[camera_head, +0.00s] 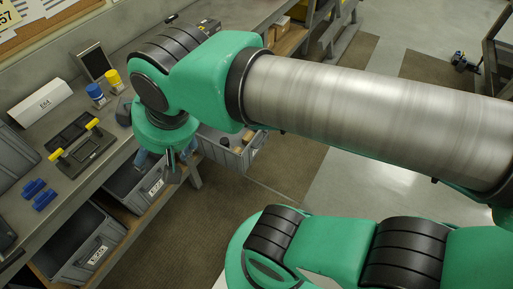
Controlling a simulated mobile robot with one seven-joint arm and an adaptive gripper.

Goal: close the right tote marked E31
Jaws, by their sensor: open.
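A grey open tote (236,157) sticks out from under the workbench, the rightmost of the totes in view. Small items lie inside it, and a pale label on its front is too small to read. My arm hides its back part. My gripper (172,172) points down at the bench's front edge, just left of this tote and in front of the middle tote (143,200). Its fingers are small and partly hidden in this view, and nothing shows between them. It is open. I cannot tell whether it touches a tote.
Another grey tote (98,244) sits under the bench at the lower left. The workbench (100,182) carries a black fixture with yellow handles (78,150), blue parts (40,194) and two bottles. A bench leg (192,172) stands by my gripper. The floor (265,190) in front is clear.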

